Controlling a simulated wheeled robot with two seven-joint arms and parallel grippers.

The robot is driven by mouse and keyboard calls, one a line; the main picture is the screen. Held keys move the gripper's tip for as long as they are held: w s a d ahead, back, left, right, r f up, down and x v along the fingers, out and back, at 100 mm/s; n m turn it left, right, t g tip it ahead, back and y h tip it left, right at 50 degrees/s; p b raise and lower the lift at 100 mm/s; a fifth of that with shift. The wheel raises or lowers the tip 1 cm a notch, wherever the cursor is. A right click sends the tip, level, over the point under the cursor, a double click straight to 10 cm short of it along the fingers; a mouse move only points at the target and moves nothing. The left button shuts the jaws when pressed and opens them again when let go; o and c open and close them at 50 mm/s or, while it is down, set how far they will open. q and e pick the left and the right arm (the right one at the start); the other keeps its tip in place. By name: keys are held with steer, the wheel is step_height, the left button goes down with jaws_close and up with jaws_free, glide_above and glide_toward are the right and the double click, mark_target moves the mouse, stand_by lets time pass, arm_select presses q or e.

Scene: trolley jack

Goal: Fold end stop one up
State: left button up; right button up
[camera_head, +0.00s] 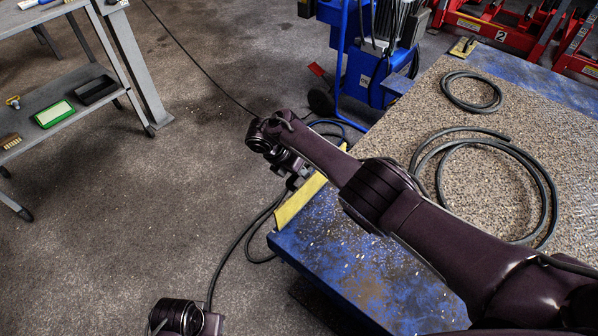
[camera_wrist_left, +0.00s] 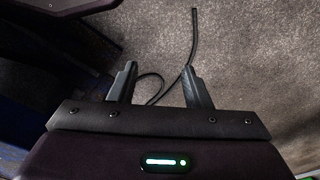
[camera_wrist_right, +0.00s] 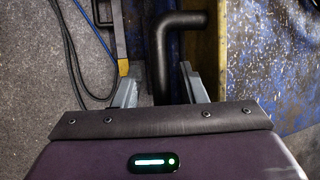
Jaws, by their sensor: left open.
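A long yellow end stop (camera_head: 298,200) lies along the near left edge of the blue platform (camera_head: 345,250). My right arm reaches across the platform, and its wrist hangs past that end stop, partly hiding it. In the right wrist view my right gripper (camera_wrist_right: 158,66) has its fingers spread, with a black bent bar (camera_wrist_right: 163,60) between or beneath them; I cannot tell if they touch. A yellow strip (camera_wrist_right: 222,45) shows right of it. My left gripper (camera_wrist_left: 159,67) is open and empty above the floor. Its fingers are not visible in the head view.
Cables (camera_head: 495,160) lie coiled on the speckled platform top. Another yellow piece (camera_head: 464,47) sits at its far corner. A blue machine (camera_head: 375,70) stands behind. A grey trolley (camera_head: 60,105) stands at left. The floor between is mostly clear, with cables across it.

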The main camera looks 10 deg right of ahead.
steer(key=shift+a+r, duration=0.1)
steer(key=shift+r, duration=0.15)
arm_select(q)
step_height(320, 180, down, 8)
steer(key=a+p, duration=0.1)
steer(key=p, duration=0.1)
steer(key=shift+s+t, duration=0.25)
steer(key=shift+t, duration=0.05)
arm_select(e)
steer(key=v, duration=0.7)
arm_select(q)
steer(key=shift+a+r, duration=0.1)
arm_select(e)
steer(key=shift+a+r, duration=0.1)
